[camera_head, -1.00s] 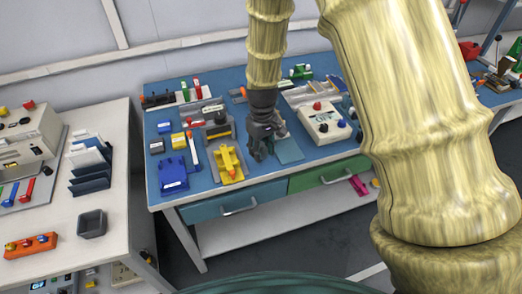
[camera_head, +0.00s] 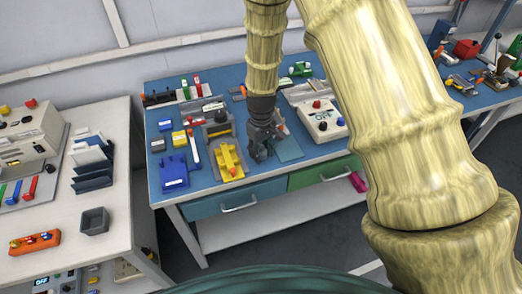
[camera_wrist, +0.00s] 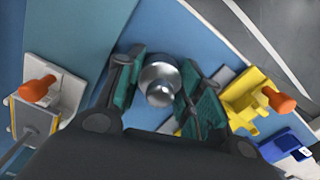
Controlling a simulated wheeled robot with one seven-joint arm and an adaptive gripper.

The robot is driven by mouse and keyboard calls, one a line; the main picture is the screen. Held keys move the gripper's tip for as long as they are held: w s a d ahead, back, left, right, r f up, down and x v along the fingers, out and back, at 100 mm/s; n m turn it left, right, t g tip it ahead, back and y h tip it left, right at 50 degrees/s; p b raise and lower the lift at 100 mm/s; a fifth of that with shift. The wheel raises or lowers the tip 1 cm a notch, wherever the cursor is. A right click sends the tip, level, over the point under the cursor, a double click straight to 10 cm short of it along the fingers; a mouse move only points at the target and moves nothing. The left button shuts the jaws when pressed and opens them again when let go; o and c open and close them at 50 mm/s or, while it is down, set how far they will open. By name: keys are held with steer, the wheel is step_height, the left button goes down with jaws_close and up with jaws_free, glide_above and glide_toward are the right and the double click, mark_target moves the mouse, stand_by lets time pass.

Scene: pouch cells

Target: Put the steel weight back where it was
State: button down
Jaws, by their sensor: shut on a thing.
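The steel weight (camera_wrist: 158,82) is a shiny round metal piece with a knob on top. In the wrist view it sits between the two green-padded fingers of my gripper (camera_wrist: 160,92), which is shut on it. In the head view my gripper (camera_head: 260,152) points down over the blue table, between the yellow fixture (camera_head: 229,162) and a light blue-green mat (camera_head: 288,149). The weight is hidden there behind the fingers. I cannot tell whether it touches the table.
The yellow fixture with an orange knob (camera_wrist: 279,99) stands close by my gripper. A blue box (camera_head: 174,173) is at the table's front left, and a white control box (camera_head: 322,122) is to the right. Behind my gripper stands a grey device (camera_head: 217,130).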

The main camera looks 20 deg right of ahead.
mark_target(261, 146)
steer(key=shift+f, duration=0.15)
steer(key=c, duration=0.9)
jaws_free()
steer(key=shift+r+b, duration=1.2)
steer(key=shift+r, duration=4.95)
